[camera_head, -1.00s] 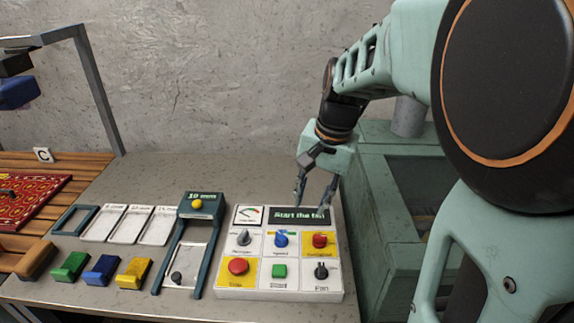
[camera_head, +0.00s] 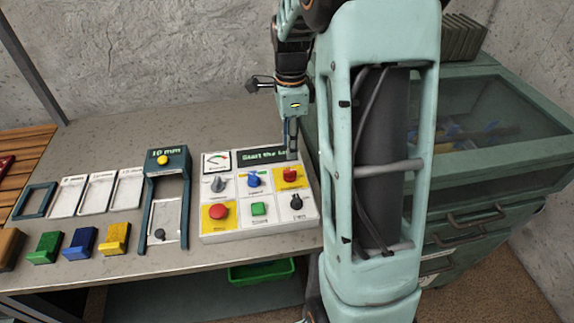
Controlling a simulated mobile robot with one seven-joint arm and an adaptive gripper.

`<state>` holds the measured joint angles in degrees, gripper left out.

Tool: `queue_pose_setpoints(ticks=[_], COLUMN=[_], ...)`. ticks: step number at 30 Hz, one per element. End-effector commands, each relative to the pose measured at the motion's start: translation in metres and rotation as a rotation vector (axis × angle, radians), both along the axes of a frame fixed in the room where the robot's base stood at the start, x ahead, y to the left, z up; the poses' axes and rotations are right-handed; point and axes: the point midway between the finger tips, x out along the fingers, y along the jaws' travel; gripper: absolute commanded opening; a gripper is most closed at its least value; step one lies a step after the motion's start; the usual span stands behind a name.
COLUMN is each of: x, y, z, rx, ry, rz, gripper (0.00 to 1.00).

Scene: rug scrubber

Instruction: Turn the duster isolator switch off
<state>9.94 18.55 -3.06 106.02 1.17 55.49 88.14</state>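The white control panel (camera_head: 245,230) lies on the bench with two rows of controls. A red rotary switch (camera_head: 290,175) on a yellow plate sits at the right of its upper row; it looks like the isolator, but its label is too small to read. My gripper (camera_head: 292,155) points down just behind and above this red switch, over the right end of the display. Its fingers are seen nearly edge-on, so their opening is unclear. I cannot tell whether they touch the switch. Nothing shows held.
Beside the red switch are a blue knob (camera_head: 253,179) and a grey knob (camera_head: 218,184). In front are a red button (camera_head: 218,211), a green button (camera_head: 258,209) and a black fan knob (camera_head: 296,202). A green cabinet (camera_head: 480,130) stands to the right.

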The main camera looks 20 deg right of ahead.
Motion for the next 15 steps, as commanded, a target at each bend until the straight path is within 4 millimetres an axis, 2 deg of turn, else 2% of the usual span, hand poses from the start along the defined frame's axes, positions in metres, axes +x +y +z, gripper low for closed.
queue_pose_setpoints(ticks=[9, 15], x=[-0.001, 0.0], y=[0.0, 0.0], z=[-0.061, -0.083], rx=[0.001, 0.0], ry=[0.004, 0.001], rz=[0.001, 0.003], gripper=[0.29, 0.29])
